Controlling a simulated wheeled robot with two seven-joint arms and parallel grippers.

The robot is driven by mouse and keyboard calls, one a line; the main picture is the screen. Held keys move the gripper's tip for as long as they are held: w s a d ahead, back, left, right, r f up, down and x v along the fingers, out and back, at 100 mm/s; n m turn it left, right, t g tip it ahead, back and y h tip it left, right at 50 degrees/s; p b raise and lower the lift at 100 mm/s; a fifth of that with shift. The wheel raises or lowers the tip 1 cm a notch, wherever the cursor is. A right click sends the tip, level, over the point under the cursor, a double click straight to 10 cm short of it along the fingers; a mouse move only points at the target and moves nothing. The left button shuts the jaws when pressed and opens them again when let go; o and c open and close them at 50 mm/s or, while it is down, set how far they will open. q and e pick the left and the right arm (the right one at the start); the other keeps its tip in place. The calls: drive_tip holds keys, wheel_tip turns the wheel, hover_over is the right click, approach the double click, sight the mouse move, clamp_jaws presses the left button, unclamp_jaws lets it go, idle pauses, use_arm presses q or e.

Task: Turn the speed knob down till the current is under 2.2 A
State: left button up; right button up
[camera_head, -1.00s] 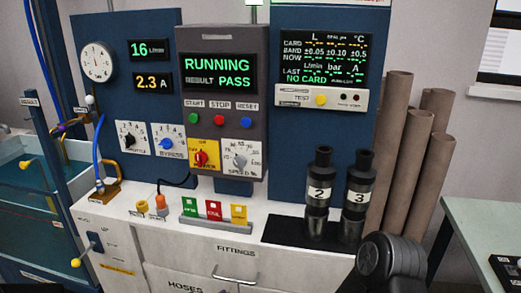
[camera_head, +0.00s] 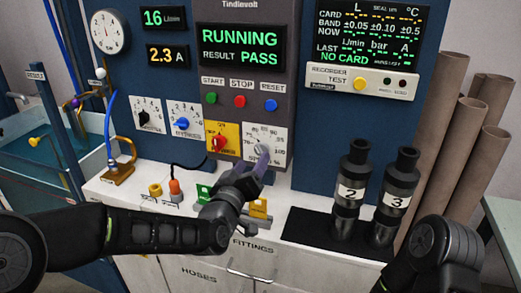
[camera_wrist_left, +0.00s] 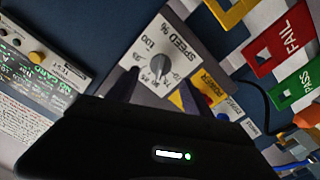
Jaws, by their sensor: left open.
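The speed knob (camera_head: 262,151) is a grey dial on a white plate marked SPEED %, at the lower right of the control panel. It also shows in the left wrist view (camera_wrist_left: 160,64). My left gripper (camera_head: 262,168) is open just in front of the knob, and its fingers partly cover the plate. In the left wrist view the fingers (camera_wrist_left: 150,85) point at the knob from either side of its lower part; I cannot tell whether they touch it. The current display (camera_head: 167,56) reads 2.3 A. The main screen (camera_head: 240,45) reads RUNNING, RESULT PASS.
A red switch on a yellow plate (camera_head: 222,141) sits just left of the knob. START, STOP and RESET buttons (camera_head: 240,101) are above. Coloured tags (camera_head: 259,208) stand on the bench below. Two dark pump tubes (camera_head: 352,190) stand on a black mat to the right.

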sight(258, 153)
use_arm(q)
drive_tip(key=p+x, duration=0.1)
drive_tip(key=x, duration=0.5)
drive_tip(key=shift+w+d+p, duration=0.2)
drive_tip(key=shift+w+p, duration=0.1)
drive_tip(key=shift+w, duration=0.25)
clamp_jaws()
drive_tip(key=shift+f, duration=0.1)
